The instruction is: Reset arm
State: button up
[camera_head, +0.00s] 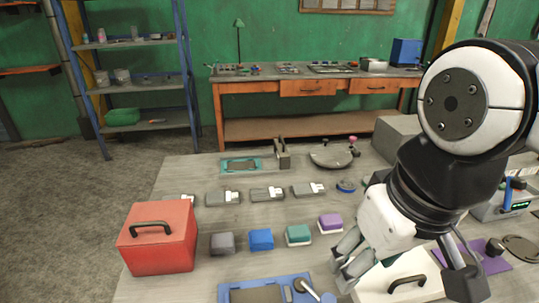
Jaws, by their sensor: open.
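My arm comes in from the right of the head view. My gripper (395,272) hangs low over the right part of the grey table (172,180), with its fingers apart. Nothing shows between the fingers. They are close to a white box lid (405,290) with a black handle, and I cannot tell whether they touch it. A purple block (330,222) lies just left of the gripper. The arm hides part of the table behind it.
A red box (158,238) with a black handle stands at the table's left. Teal (298,234), blue (260,239) and grey (222,243) blocks form a row. Several grey connectors (267,194) lie behind. A blue tray (262,290) is in front. A workbench (310,88) stands far back.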

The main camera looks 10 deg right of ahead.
jog(key=shift+s+d+f+m, duration=0.15)
jog(key=shift+s+d+m, duration=0.25)
jog(key=shift+s, duration=0.15)
